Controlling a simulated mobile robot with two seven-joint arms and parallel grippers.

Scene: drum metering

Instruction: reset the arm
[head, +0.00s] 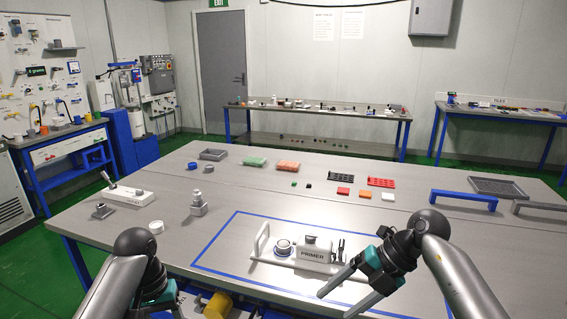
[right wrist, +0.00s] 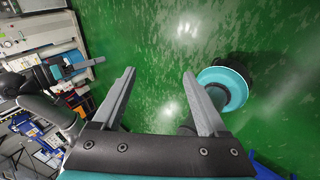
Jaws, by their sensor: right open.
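My right gripper (head: 334,303) is open and empty, above the front of the table at the right part of the blue-outlined area. In the right wrist view its two grey fingers (right wrist: 158,74) stand apart with only green floor between them.
A white PRIMER fixture (head: 312,254) with a handle stands inside the blue outline, close behind my right gripper. Blue bracket (head: 464,198) stands at the right.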

